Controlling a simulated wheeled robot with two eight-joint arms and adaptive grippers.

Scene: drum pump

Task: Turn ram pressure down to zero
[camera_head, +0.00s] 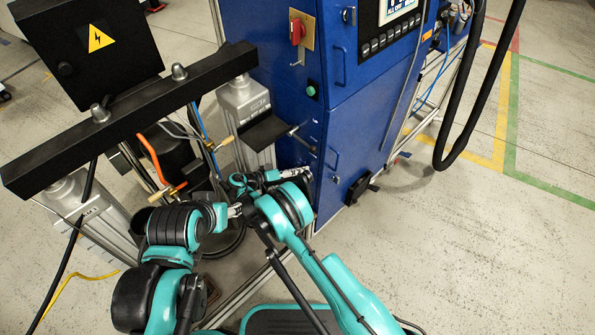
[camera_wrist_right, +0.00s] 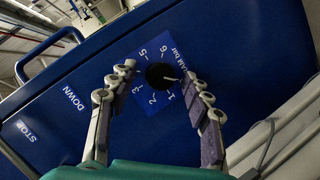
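The black ram pressure knob (camera_wrist_right: 157,76) sits on a blue square dial plate marked "RAM bar" with numbers, in the right wrist view. Its white mark points right, towards one of my fingers, which covers part of the scale. My right gripper (camera_wrist_right: 157,72) is open, with one finger on each side of the knob; I cannot tell whether they touch it. In the head view my right gripper (camera_head: 294,173) is at the blue cabinet (camera_head: 352,115), and the knob cannot be made out. My left gripper (camera_head: 236,211) is in front of the pump, its fingers too small to read.
A "DOWN" and "STOP" panel is left of the dial in the wrist view. A black beam (camera_head: 135,110) and a dark electrical box (camera_head: 88,38) stand at the left. A black hose (camera_head: 476,90) hangs at the right. The floor at right is clear.

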